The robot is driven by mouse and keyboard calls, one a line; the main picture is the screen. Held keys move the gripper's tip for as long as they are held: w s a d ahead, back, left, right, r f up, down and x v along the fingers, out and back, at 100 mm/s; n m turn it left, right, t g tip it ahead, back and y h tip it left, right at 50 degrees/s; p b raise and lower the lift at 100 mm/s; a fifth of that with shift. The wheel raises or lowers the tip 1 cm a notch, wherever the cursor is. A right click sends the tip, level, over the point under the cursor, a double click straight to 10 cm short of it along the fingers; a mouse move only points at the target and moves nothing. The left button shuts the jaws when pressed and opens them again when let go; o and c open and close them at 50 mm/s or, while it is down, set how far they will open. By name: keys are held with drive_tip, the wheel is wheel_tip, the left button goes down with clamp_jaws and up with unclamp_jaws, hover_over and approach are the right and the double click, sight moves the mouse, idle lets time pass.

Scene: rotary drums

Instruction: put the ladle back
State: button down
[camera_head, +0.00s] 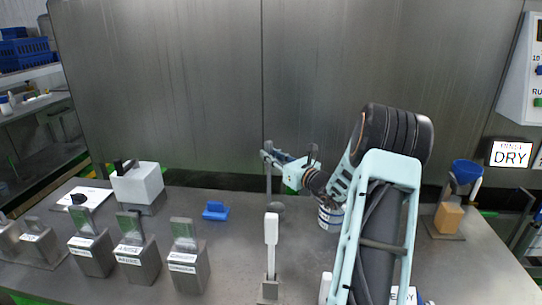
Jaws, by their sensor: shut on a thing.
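My gripper (276,160) is near the middle of the view, above the back part of the table, reaching in from the right. It is shut on the ladle (277,207), a grey tool with a thin upright handle and a small round dark bowl at its lower end. The ladle hangs about upright. I cannot tell whether its bowl touches the table. A white can with a label (329,218) stands to the right of the ladle, partly hidden by my arm. No empty ladle holder can be clearly made out.
A white-handled tool (271,229) stands upright in front of the ladle. Several labelled metal containers (188,268) stand at the left front. A blue block (215,211) and white box (138,184) are behind them.

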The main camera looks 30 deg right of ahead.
drive_tip(key=shift+f, duration=0.15)
drive_tip(key=c, duration=1.8)
unclamp_jaws()
drive_tip(key=s+d+b, duration=0.1)
drive_tip(key=s, duration=1.1)
drive_tip(key=shift+d, duration=0.3)
drive_tip(key=shift+w+a, duration=0.1)
